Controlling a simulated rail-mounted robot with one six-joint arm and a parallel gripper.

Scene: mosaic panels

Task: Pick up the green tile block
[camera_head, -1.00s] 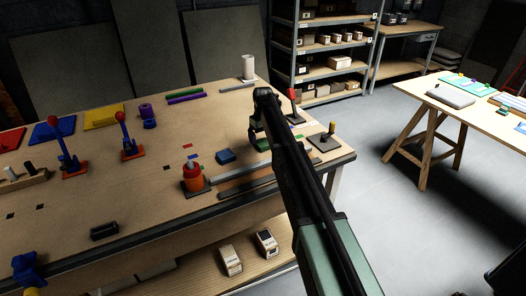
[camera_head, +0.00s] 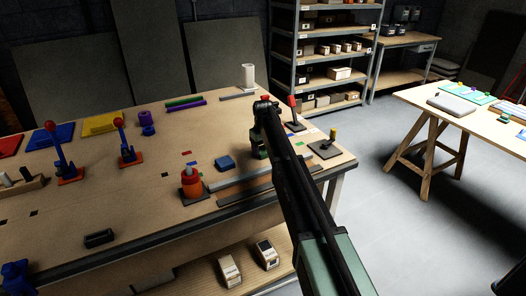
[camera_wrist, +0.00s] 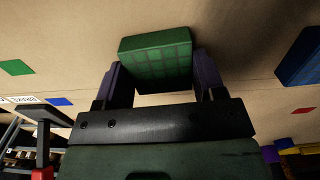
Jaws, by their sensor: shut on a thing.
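The green tile block (camera_wrist: 156,57) has a grid of small squares on its face and sits between the two dark purple fingers of my gripper (camera_wrist: 163,78) in the wrist view. My gripper is shut on it, with a finger at each side. In the head view my gripper (camera_head: 259,145) is low over the right part of the wooden table, and the arm hides most of the block. I cannot tell whether the block touches the tabletop.
A blue block (camera_head: 225,162) lies left of my gripper, with an orange-red cylinder (camera_head: 191,184) nearer the front. Metal rails (camera_head: 240,181) lie in front.

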